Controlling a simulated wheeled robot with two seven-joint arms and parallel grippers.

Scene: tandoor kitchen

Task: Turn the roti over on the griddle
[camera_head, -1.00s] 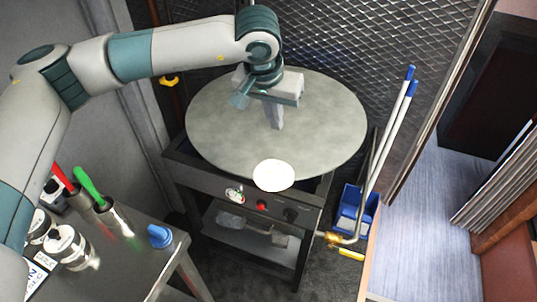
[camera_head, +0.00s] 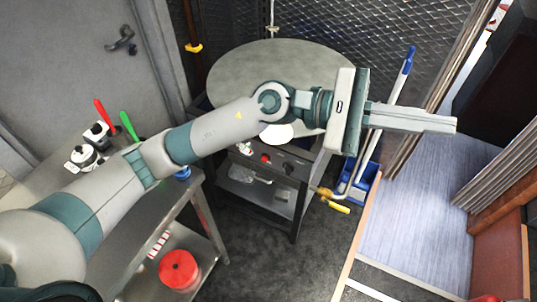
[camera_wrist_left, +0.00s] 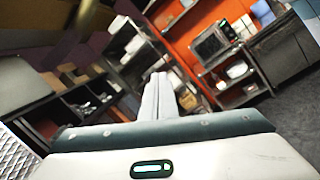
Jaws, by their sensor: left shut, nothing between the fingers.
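The roti (camera_head: 277,132) is a pale white disc at the front edge of the round grey griddle (camera_head: 265,68) in the head view. My left arm partly covers it. My left gripper (camera_head: 455,125) is shut and empty. It reaches across in front of the griddle and points right, clear of it. In the left wrist view its closed fingers (camera_wrist_left: 158,78) point toward shelves, away from the griddle and the roti. My right gripper is not in either view.
A metal table (camera_head: 205,190) stands at the left with red- and green-handled tools. A blue bin (camera_head: 362,185) with long-handled tools stands right of the griddle stand. A red round container (camera_head: 179,268) sits on the table's lower shelf. Open floor lies at the right.

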